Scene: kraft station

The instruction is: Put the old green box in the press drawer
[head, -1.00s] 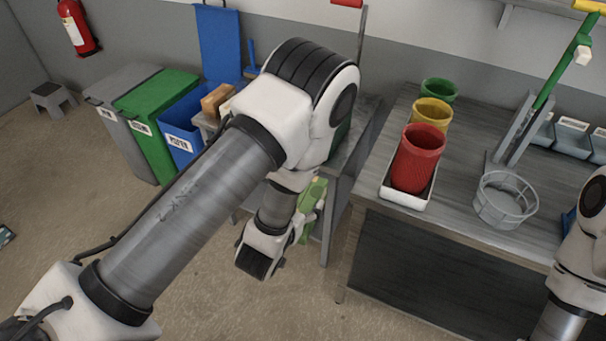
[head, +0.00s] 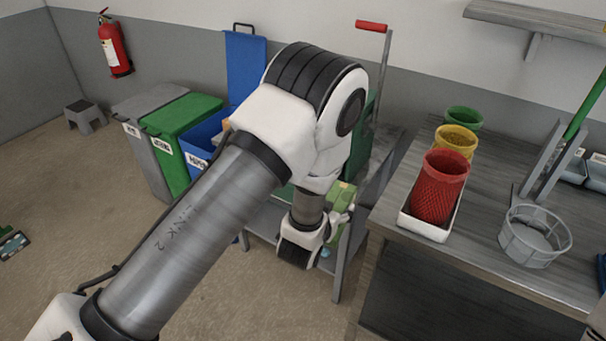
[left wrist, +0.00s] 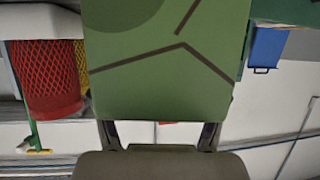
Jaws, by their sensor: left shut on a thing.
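The green box (head: 343,199) shows in part in the head view, behind the wrist of my left arm. My left gripper (head: 326,222) is shut on it and holds it up, close to a low grey stand. In the left wrist view the box (left wrist: 165,60) fills the upper middle as a green face with dark lines, and the gripper fingers (left wrist: 160,136) reach its edge. A green machine with a red-handled lever (head: 371,26), perhaps the press, stands behind my left arm, which hides most of it. I cannot make out its drawer. My right gripper is out of view.
The grey stand (head: 262,218) is below and behind the box. The workbench (head: 478,258) to the right carries a red mesh cup (head: 438,190), yellow and green cups, and a wire basket (head: 535,238). Bins (head: 183,130) stand at the back left. The left floor is mostly clear.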

